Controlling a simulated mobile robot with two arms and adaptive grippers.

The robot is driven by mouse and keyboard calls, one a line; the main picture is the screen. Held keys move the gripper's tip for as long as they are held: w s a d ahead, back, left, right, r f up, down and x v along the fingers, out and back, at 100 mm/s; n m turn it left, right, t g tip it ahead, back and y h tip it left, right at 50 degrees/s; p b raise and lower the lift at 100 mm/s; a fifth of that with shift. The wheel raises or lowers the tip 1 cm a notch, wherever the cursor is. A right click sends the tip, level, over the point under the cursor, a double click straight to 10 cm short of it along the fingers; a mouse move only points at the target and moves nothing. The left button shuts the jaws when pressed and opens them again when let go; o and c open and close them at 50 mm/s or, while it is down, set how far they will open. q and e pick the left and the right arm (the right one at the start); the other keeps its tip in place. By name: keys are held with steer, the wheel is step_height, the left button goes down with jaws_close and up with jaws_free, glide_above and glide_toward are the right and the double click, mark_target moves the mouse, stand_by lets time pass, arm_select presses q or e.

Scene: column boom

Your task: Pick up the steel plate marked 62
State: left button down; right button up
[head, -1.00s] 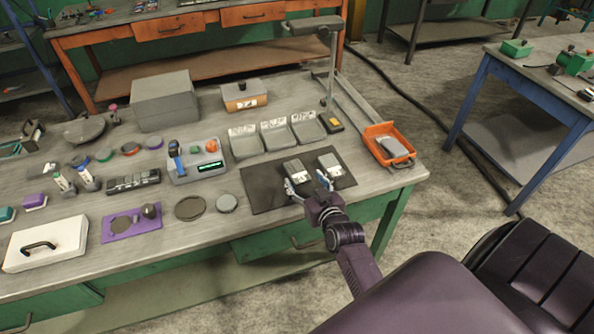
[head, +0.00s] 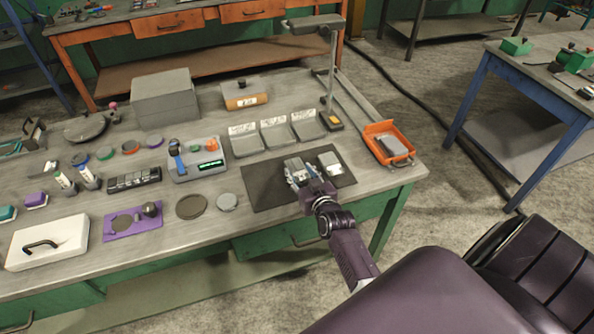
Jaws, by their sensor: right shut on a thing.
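Two small steel plates with pale labels are on the dark mat (head: 262,190) at the front right of the grey bench. My right gripper (head: 299,176) is over the mat, shut on the left steel plate (head: 292,163), and its fingers hide part of it. The right steel plate (head: 330,160) lies on the mat just beside the gripper, apart from it. The markings are too small to read, so I cannot tell which plate is 62. I cannot tell whether the held plate is off the mat. My left gripper is not in view.
Three grey labelled trays (head: 276,136) stand behind the mat. An orange bin (head: 380,128) holding a grey thing is at the right edge. A lamp-like stand (head: 331,70) rises behind. Round discs (head: 191,207) lie left of the mat.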

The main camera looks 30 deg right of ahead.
steer(key=c, duration=0.5)
steer(key=shift+w+r, duration=0.1)
steer(key=shift+r, duration=0.05)
